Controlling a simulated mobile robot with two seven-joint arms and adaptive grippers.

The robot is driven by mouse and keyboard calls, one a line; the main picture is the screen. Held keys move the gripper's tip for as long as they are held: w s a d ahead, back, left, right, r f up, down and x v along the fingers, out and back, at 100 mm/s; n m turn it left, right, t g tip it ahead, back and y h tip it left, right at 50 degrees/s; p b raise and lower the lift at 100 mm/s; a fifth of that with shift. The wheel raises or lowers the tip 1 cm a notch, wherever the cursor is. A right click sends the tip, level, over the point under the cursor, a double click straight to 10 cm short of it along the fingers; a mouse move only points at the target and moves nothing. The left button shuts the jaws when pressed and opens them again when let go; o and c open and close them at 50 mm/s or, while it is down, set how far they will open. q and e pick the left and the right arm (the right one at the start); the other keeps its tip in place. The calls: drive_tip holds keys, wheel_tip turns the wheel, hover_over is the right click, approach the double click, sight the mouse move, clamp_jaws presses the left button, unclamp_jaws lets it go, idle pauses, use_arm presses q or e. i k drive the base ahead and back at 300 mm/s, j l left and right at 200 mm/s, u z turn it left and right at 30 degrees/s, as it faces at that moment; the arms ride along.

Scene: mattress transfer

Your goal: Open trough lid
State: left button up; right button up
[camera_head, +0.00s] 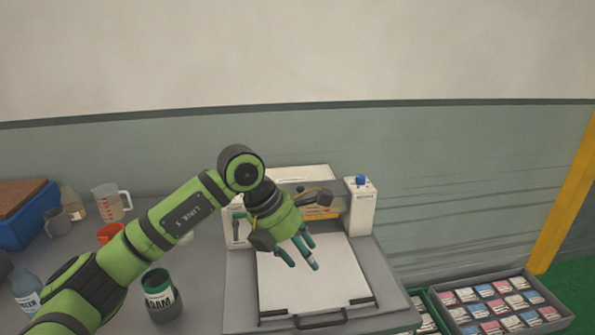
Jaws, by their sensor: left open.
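A white machine (361,210) with a blue knob (361,181) on its right post stands on the table against the wall. A pale cover (290,173) lies across its top, and an orange-yellow part shows beneath. I cannot tell for sure which part is the trough lid. A flat white plate (322,285) lies on a grey base in front, with a dark handle (320,319) at its near edge. My left gripper (298,256) is open and empty, fingers pointing down over the plate's far part. It hides the machine's left middle. My right gripper is out of view.
On the left are a blue bin (28,222), a measuring jug (110,203), an orange-red cup (109,233), a blue bottle (25,289) and a dark labelled jar (160,296). A grey crate (562,308) of several labelled packs stands at the lower right.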

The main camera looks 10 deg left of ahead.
sight(337, 187)
drive_tip(key=i+j, duration=0.2)
drive_tip(key=i, duration=0.3)
drive_tip(key=i+j, duration=0.2)
drive_tip(key=i, duration=0.3)
